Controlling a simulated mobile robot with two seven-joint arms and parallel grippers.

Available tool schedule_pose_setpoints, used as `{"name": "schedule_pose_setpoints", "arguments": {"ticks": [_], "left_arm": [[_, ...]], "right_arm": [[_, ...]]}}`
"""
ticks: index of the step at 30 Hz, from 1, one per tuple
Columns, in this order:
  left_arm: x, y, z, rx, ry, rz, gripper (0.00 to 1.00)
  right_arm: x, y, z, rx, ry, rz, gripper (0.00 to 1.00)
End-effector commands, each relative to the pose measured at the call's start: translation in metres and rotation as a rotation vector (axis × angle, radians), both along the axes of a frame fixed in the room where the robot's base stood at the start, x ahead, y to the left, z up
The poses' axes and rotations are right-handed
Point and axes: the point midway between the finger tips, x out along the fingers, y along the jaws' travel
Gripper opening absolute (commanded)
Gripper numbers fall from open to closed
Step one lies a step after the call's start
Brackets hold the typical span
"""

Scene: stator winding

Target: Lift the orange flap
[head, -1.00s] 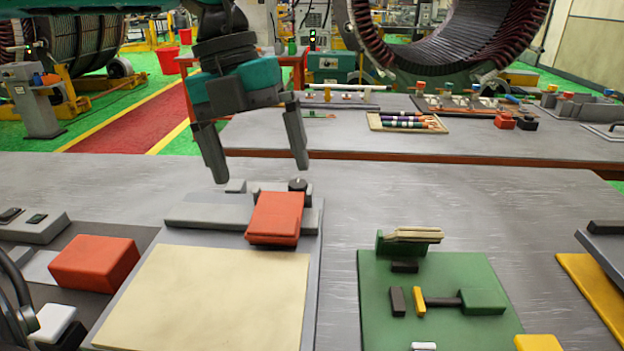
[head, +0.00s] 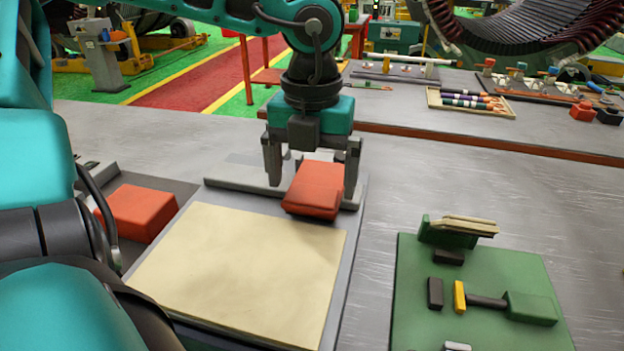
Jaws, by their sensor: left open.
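The orange flap (head: 316,187) is a thick red-orange block at the back edge of a grey board with a cream sheet (head: 245,265). It tilts slightly toward the front. My left gripper (head: 311,190) points down behind and over the flap, its fingers spread open. The left finger is beside the flap's left side, and the right finger is at its right rear. I cannot tell whether either finger touches it. The hinge area behind the flap is partly hidden by the gripper. My right gripper is not in view.
Another red-orange block (head: 141,212) lies left of the board. A green mat (head: 410,300) with a hammer-like tool (head: 528,307) and small blocks is at the right. The rear bench (head: 560,125) holds a tray of rods (head: 470,103). Bare grey tabletop lies between board and mat.

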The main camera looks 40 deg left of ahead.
Motion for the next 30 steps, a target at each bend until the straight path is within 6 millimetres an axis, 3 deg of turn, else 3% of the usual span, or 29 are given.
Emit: {"name": "schedule_pose_setpoints", "arguments": {"ticks": [4,13,30], "left_arm": [[-0.0003,-0.0003,-0.0096,-0.001,0.000,-0.001,1.00],[-0.0003,-0.0003,-0.0108,-0.002,0.000,-0.001,0.99],[-0.0001,-0.0002,-0.0104,-0.001,0.000,-0.001,0.44]], "right_arm": [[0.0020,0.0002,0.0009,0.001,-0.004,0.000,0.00],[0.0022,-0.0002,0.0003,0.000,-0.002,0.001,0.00],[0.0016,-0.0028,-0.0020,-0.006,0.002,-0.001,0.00]]}}
